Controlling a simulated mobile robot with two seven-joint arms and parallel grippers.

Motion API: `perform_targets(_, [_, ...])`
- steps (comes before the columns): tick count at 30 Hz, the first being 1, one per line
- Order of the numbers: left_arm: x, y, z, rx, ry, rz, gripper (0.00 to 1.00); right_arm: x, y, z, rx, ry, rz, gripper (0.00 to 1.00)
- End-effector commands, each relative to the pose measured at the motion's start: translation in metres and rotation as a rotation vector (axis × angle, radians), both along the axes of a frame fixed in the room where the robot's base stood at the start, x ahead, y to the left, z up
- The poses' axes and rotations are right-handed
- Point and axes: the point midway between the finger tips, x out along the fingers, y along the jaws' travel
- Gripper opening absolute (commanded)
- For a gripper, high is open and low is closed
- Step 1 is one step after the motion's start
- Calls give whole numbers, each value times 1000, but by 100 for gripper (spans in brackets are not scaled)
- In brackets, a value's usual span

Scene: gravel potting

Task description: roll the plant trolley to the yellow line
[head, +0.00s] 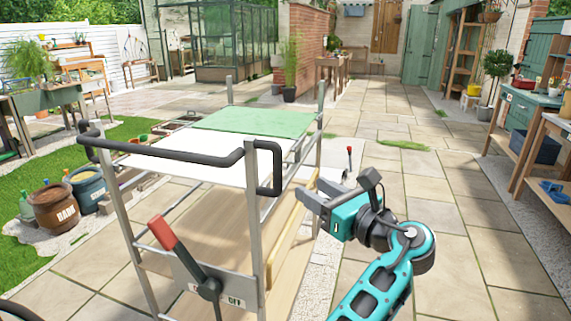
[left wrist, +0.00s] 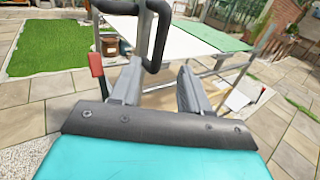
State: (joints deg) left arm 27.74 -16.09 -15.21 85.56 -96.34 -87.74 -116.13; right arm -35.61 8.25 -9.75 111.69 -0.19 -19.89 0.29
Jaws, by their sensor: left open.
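The plant trolley (head: 225,205) stands in the left-centre of the head view, with grey posts, a white and green top and wooden lower boards. Its black handle (head: 200,160) runs across the near end and bends down in a loop at the right. A red-gripped lever (head: 163,232) sits on a plate at that end, with OFF readable. My left gripper (head: 308,192) is open and empty, just right of the trolley's near right post. In the left wrist view, the handle loop (left wrist: 152,62) appears between and beyond the open fingertips (left wrist: 158,72). No yellow floor line is visible. My right gripper is not in view.
Barrels (head: 55,207) and grass lie left of the trolley. A brick wall (head: 311,45) and a wooden table (head: 333,70) stand beyond it. Workbenches (head: 522,120) line the right side. The paved path (head: 440,185) right of the trolley is mostly clear.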

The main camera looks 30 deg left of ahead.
Motion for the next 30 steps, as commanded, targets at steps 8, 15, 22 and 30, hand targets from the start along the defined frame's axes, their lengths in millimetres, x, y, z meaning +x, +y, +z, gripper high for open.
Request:
perform_targets(8, [10, 30, 1, 1, 1, 4, 46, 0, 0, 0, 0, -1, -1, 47])
perform_targets(15, [28, 77, 1, 1, 1, 3, 46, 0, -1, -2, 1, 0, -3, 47])
perform_targets(22, [40, 109, 0, -1, 1, 0, 46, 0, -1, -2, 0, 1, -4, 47])
perform_targets(30, [45, 120, 0, -2, 1, -2, 46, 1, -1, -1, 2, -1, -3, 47])
